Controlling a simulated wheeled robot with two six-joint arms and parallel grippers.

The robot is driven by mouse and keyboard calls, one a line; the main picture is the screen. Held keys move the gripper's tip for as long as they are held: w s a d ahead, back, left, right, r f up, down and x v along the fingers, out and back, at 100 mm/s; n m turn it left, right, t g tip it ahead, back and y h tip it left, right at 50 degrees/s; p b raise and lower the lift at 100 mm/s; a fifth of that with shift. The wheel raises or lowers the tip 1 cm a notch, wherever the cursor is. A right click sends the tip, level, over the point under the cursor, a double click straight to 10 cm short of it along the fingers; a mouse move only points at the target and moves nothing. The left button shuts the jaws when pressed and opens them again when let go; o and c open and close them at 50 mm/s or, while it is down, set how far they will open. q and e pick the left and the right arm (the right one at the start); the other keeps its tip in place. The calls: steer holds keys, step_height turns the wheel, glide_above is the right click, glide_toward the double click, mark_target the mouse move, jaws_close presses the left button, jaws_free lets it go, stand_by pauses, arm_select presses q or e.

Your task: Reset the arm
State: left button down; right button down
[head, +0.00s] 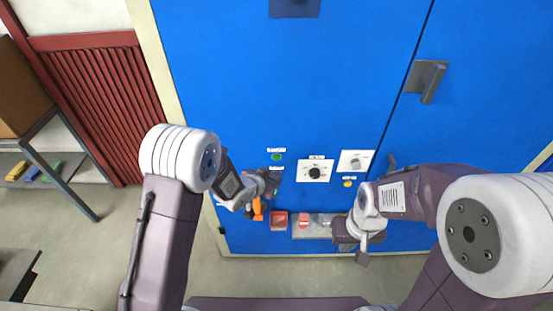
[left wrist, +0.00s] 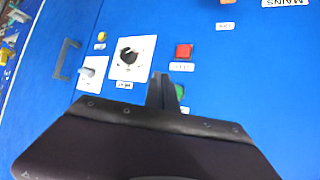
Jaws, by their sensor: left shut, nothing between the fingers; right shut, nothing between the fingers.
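My left gripper (head: 274,180) is shut and empty in front of the blue cabinet panel (head: 230,90), just below the green button (head: 276,156) in the head view. In the left wrist view its closed fingers (left wrist: 165,88) partly cover the green button (left wrist: 181,91); I cannot tell if they touch the panel. My right gripper (head: 362,256) is shut and empty, low at the right, below the panel controls.
Near the left gripper are a black dial (head: 314,173), a switch plate (head: 355,162), a yellow button (head: 348,183) and a red button (left wrist: 183,50). A door handle (head: 427,80) juts out at upper right. Low down are a red box (head: 279,221) and an orange item (head: 258,209).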

arm_select(q)
steer(key=shift+a, duration=0.1)
steer(key=w+a+r+n+t+y, duration=0.1)
steer(key=w+a+r+n+t, duration=0.1)
steer(key=a+r, duration=0.65)
steer(key=s+a+r+n+y, duration=0.1)
steer(key=s+a+r+y, duration=0.1)
steer(key=s+a+y, duration=0.1)
steer(key=s+a+f+n+g, duration=0.1)
steer(key=s+f+g, duration=0.3)
steer(key=s, duration=0.7)
steer(key=s+a+f+n+g+y, duration=0.1)
steer(key=s+a+f+g, duration=0.3)
steer(key=s, duration=0.8)
steer(key=shift+s+a+f+n+g, duration=0.2)
steer(key=shift+n+g, duration=0.4)
steer(key=shift+g, duration=0.4)
steer(key=shift+s+a+r, duration=0.1)
steer(key=shift+s, duration=0.05)
